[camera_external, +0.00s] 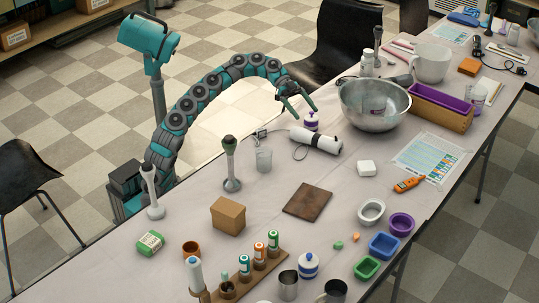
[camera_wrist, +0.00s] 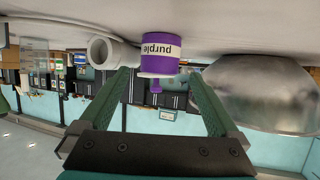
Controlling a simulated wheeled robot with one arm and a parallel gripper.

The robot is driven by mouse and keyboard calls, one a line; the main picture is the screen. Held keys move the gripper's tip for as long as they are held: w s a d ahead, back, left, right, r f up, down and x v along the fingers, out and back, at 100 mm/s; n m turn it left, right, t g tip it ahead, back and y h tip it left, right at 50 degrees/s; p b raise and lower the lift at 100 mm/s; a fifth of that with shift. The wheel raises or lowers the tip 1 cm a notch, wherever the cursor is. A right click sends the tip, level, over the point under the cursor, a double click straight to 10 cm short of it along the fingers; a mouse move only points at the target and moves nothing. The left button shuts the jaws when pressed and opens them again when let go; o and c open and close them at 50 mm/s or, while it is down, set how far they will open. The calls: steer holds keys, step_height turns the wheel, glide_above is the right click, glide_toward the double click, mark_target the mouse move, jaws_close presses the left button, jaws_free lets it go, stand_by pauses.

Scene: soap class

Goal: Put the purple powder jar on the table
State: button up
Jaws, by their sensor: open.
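My gripper (camera_external: 303,107) is open just above and beside the jar. In the wrist view the jar appears between the fingertips (camera_wrist: 159,80), slightly beyond them; contact cannot be told. The grey table (camera_external: 330,180) bears the jar.
A large metal bowl (camera_external: 352,112) stands to the right. The table around the brown tile (camera_external: 307,202) is clear.

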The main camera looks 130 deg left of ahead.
steer(key=v, duration=0.6)
steer(key=shift+s+r, duration=0.15)
steer(key=shift+s, duration=0.15)
